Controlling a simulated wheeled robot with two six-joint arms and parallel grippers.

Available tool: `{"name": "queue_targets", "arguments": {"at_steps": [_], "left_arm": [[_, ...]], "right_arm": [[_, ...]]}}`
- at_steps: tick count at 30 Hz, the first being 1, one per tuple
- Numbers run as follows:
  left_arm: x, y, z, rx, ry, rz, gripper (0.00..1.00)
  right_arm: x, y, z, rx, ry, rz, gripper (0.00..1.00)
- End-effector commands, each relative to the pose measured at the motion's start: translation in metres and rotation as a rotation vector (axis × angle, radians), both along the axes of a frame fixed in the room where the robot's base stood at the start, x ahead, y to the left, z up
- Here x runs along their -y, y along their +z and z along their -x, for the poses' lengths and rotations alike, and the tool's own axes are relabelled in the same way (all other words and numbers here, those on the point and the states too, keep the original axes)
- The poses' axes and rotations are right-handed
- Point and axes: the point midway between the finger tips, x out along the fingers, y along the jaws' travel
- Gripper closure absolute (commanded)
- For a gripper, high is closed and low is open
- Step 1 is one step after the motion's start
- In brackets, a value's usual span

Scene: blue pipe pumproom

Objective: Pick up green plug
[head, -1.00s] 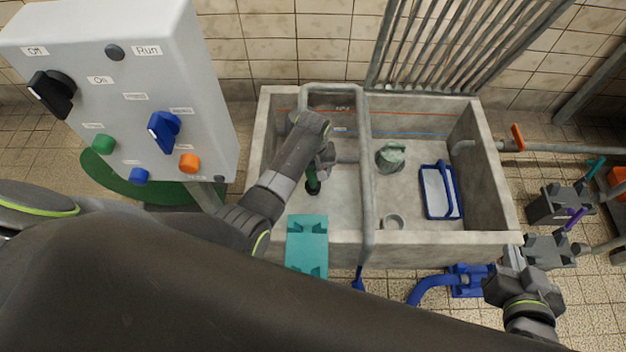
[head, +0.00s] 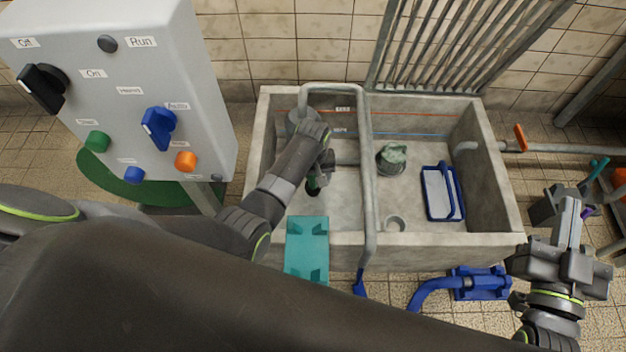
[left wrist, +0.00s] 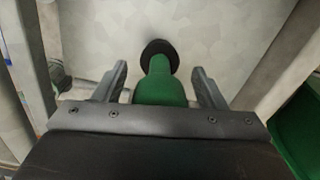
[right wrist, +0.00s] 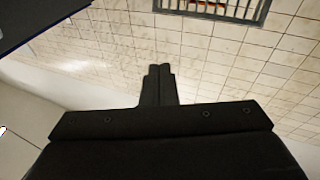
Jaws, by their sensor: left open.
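The green plug (left wrist: 158,88) has a green handle and a dark round base (left wrist: 159,55). It stands in the left part of the concrete basin (head: 340,208), and in the head view the plug (head: 313,184) is partly hidden by my left gripper. My left gripper (left wrist: 162,82) is open, with one finger on each side of the plug's handle and a visible gap on both sides. It also shows in the head view (head: 324,170). My right gripper (head: 571,215) is outside the basin at the right, with its two fingers (right wrist: 158,84) together and nothing between them.
A grey pipe (head: 368,170) crosses over the basin just right of my left gripper. A green-grey can (head: 391,158) and a blue-rimmed tray (head: 440,192) are in the basin's right part. A control panel (head: 125,80) stands left; a teal block (head: 307,248) is in front.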

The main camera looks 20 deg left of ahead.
Motion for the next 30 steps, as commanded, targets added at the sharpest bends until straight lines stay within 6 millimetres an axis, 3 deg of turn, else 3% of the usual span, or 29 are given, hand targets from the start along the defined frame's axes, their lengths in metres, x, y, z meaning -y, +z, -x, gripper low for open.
{"name": "queue_targets", "arguments": {"at_steps": [4,15,17,26,30], "left_arm": [[0.0,0.0,0.0,0.0,0.0,0.0,0.37],[0.0,0.0,0.0,0.0,0.0,0.0,0.85],[0.0,0.0,0.0,0.001,0.0,0.0,0.89],[0.0,0.001,0.0,0.001,0.0,0.0,0.89],[0.0,0.004,0.0,0.001,0.0,0.0,0.89]], "right_arm": [[0.0,0.0,0.0,-0.001,0.0,0.0,1.0],[0.0,0.0,0.0,-0.002,0.0,0.0,1.0],[0.0,0.0,0.0,-0.002,0.0,0.0,1.0],[0.0,-0.002,0.0,-0.014,0.001,-0.004,1.0],[0.001,-0.012,-0.001,-0.072,-0.001,-0.019,1.0]]}}
